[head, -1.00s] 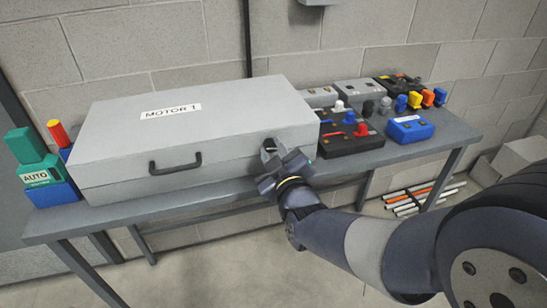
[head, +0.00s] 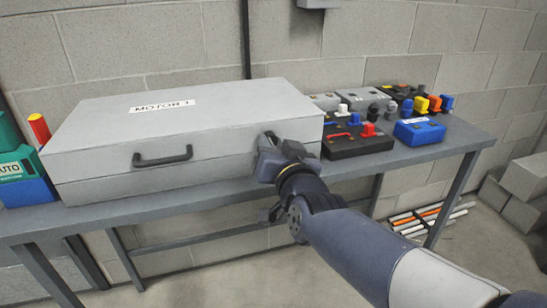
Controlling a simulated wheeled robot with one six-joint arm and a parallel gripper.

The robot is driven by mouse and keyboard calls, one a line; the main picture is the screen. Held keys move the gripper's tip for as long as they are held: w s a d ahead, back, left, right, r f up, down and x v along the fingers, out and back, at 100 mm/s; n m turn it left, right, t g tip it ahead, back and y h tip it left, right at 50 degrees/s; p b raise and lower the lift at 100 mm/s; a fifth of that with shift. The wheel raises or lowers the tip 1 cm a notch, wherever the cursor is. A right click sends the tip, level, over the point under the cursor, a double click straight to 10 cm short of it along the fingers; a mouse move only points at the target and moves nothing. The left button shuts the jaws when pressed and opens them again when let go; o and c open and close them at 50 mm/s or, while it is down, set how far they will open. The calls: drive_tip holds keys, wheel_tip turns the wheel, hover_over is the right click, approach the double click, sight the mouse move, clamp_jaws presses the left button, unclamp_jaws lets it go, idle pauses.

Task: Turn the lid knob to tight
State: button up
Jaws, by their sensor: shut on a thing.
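A large grey box labelled MOTOR 1 (head: 105,145) lies on the workbench, with its lid down and a dark handle (head: 163,157) on its front. My gripper (head: 267,147) is at the right end of the box's front face, shut on the lid knob there. The gripper's own body hides nearly all of the knob, so I cannot see its pointer or any tight mark.
The grey bench (head: 225,187) carries a black panel with a red handle (head: 358,143), a blue switch box (head: 419,131) and several coloured knobs to the right. A green AUTO unit (head: 14,168) stands at the left. Pipes and blocks lie on the floor at right.

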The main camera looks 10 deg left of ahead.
drive_tip(key=shift+m+b, duration=1.3)
drive_tip(key=shift+m, duration=0.6)
drive_tip(key=o, duration=1)
drive_tip(key=p+v, duration=0.3)
drive_tip(key=v, duration=0.7)
drive_tip(key=shift+s+d, duration=0.2)
drive_tip(key=shift+s, duration=0.15)
drive_tip(key=shift+w+a, duration=0.1)
drive_tip(key=shift+w, duration=0.05)
